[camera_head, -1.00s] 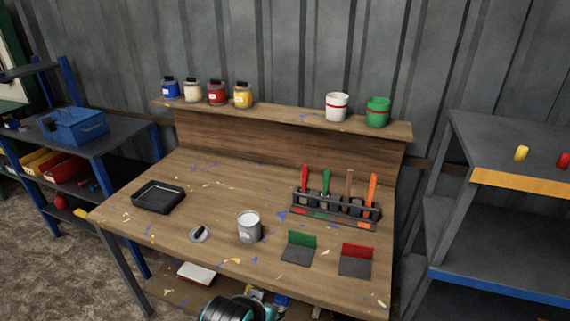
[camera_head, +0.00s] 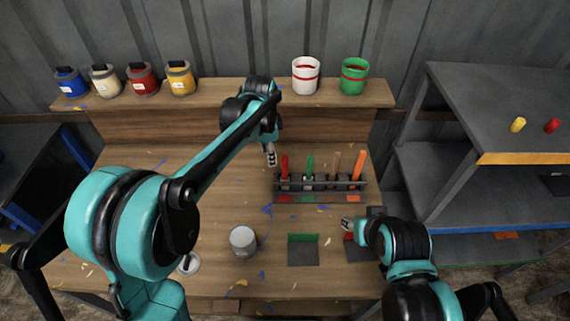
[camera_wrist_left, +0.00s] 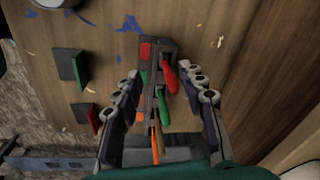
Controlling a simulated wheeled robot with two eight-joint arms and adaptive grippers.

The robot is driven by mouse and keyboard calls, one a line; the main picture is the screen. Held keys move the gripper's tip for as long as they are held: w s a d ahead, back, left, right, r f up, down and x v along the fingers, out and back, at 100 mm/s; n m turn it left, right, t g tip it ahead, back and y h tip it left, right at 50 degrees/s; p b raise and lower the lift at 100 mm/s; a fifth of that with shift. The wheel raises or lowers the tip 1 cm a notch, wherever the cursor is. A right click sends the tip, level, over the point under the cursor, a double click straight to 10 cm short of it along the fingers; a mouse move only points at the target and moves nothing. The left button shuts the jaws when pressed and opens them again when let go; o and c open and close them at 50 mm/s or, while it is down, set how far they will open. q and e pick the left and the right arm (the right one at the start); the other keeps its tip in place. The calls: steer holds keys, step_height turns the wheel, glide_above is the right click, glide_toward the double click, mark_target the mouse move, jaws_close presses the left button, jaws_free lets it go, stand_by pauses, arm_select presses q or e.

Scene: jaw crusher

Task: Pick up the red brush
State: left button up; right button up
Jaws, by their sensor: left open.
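The red brush (camera_head: 284,165) stands handle-up at the left end of the dark brush rack (camera_head: 320,184) on the wooden workbench. In the left wrist view the red handle (camera_wrist_left: 169,76) shows between and beyond the fingers. My left gripper (camera_head: 271,155) is just left of the red handle in the head view, apart from it. In the left wrist view my left gripper (camera_wrist_left: 165,92) has its fingers spread, with nothing held. My right gripper (camera_head: 347,225) is low over the bench front, by the red-backed plate (camera_head: 358,250); its jaw opening is too small to tell.
Green (camera_head: 310,166), brown (camera_head: 334,164) and orange (camera_head: 358,165) handles stand in the same rack. A grey can (camera_head: 243,240) and a green-backed plate (camera_head: 303,250) are in front. Paint jars and pots line the back shelf (camera_head: 235,92). A grey shelf unit (camera_head: 505,110) stands right.

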mark_target(284, 154)
arm_select(q)
steer(key=w+d+f+m, duration=0.1)
steer(key=f, duration=0.1)
steer(key=w+d+f+m+g, duration=0.1)
steer(key=w+d, duration=0.1)
steer(key=w+d+f+m, duration=0.1)
steer(key=f, duration=0.1)
steer(key=shift+w+d+f+m, duration=0.3)
steer(key=shift+d+f, duration=0.05)
steer(key=shift+w+d+f+g, duration=0.1)
steer(key=shift+d+f+g, duration=0.1)
steer(key=shift+f+g, duration=0.15)
step_height(284, 154, down, 3)
steer(key=shift+r, duration=0.1)
steer(key=f, duration=0.1)
steer(key=f+b, duration=0.1)
steer(key=f, duration=0.1)
steer(key=f+b, duration=0.1)
steer(key=shift+s+a+f, duration=0.1)
steer(key=shift+s+f, duration=0.05)
steer(key=shift+s, duration=0.15)
steer(key=shift+f, duration=0.4)
jaws_close()
arm_select(e)
steer(key=shift+f, duration=0.5)
